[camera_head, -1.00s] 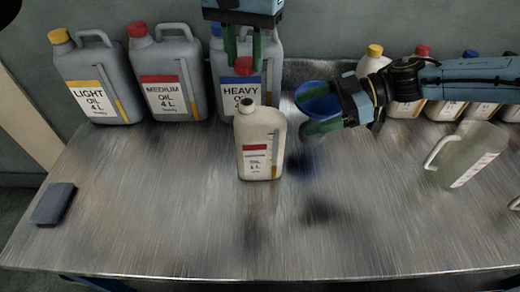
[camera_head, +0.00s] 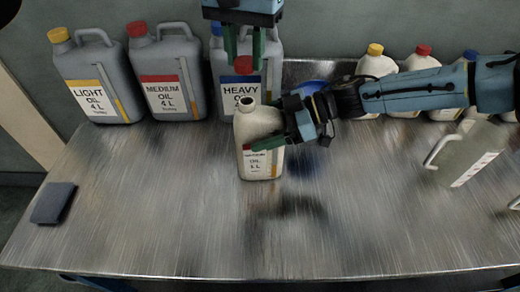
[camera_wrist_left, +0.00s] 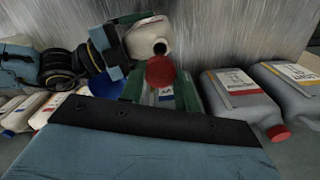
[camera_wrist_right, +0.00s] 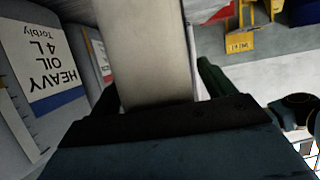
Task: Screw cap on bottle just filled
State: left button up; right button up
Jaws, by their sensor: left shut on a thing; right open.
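The bottle (camera_head: 262,168), cream with a red-banded label, stands upright on the metal table with its dark mouth uncapped. It also shows in the left wrist view (camera_wrist_left: 148,36) and fills the middle of the right wrist view (camera_wrist_right: 143,50). My left gripper (camera_head: 244,58) is above and behind the bottle, shut on a red cap (camera_wrist_left: 160,71). The cap is apart from the bottle's mouth. My right gripper (camera_head: 270,128) is open, with its fingers on either side of the bottle's body. The far finger is mostly hidden behind the bottle in the head view.
Large grey cans marked light (camera_head: 99,88), medium (camera_head: 168,85) and heavy (camera_head: 264,80) stand along the back left. Capped small bottles (camera_head: 416,64) line the back right. A blue funnel (camera_head: 308,87) is partly hidden behind my right arm. A clear jug (camera_head: 465,150) stands right.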

jog(key=c, duration=1.4)
pick_arm(q)
jog(key=shift+f, duration=2.5)
pick_arm(e)
jog(key=shift+c, duration=0.4)
pick_arm(q)
jog(key=shift+f, duration=0.9)
jog(key=shift+f, duration=0.6)
